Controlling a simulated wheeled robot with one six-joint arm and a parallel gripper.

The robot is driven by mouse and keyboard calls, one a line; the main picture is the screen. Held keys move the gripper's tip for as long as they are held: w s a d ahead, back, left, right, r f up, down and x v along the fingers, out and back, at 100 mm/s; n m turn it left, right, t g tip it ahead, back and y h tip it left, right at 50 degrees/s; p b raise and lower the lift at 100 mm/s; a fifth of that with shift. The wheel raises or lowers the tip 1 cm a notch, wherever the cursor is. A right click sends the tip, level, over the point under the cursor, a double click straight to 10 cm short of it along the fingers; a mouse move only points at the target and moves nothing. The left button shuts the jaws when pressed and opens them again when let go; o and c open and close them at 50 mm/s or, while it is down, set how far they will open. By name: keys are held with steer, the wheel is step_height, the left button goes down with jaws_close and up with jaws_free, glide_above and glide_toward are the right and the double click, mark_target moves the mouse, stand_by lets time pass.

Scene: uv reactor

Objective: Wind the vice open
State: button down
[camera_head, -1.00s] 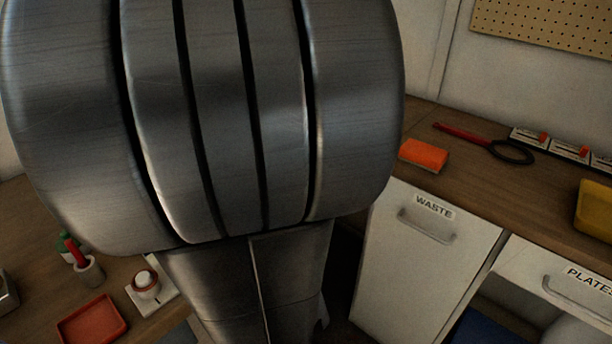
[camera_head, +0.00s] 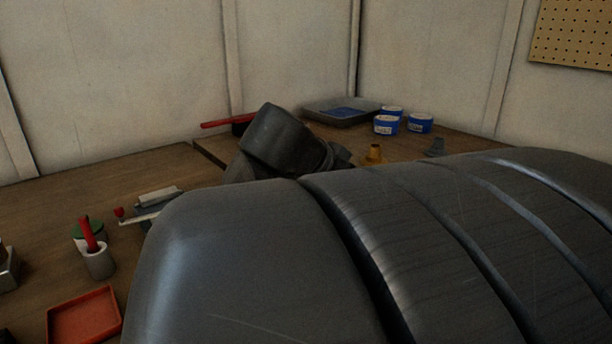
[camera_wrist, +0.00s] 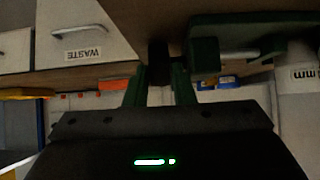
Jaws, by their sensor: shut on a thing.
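The vice (camera_wrist: 205,52) shows in the wrist view, which is upside down. It is green, with pale bars between its jaw blocks, and sits at the wooden bench edge right of my fingers. My gripper (camera_wrist: 159,68) has its two green-tinted fingers close around a small dark part (camera_wrist: 158,47) beside the vice. This looks like the vice's handle, but it is too dark to be sure. My gripper is shut on it. In the head view my arm hides the vice and gripper.
A red tray (camera_head: 84,318), a pot (camera_head: 98,262) with a red-handled tool and a small grey device (camera_head: 158,198) stand on the left bench. Blue-labelled tubs (camera_head: 387,124) and a grey tray (camera_head: 341,112) stand at the back. A WASTE drawer (camera_wrist: 85,30) shows in the wrist view.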

stand_by(0.5)
steer(key=c, duration=1.5)
jaws_free()
steer(key=shift+a+r, duration=0.1)
steer(key=p+v, duration=0.4)
steer(key=v, duration=0.9)
steer(key=shift+s+a, duration=0.2)
steer(key=shift+s, duration=0.05)
steer(key=shift+r, duration=0.1)
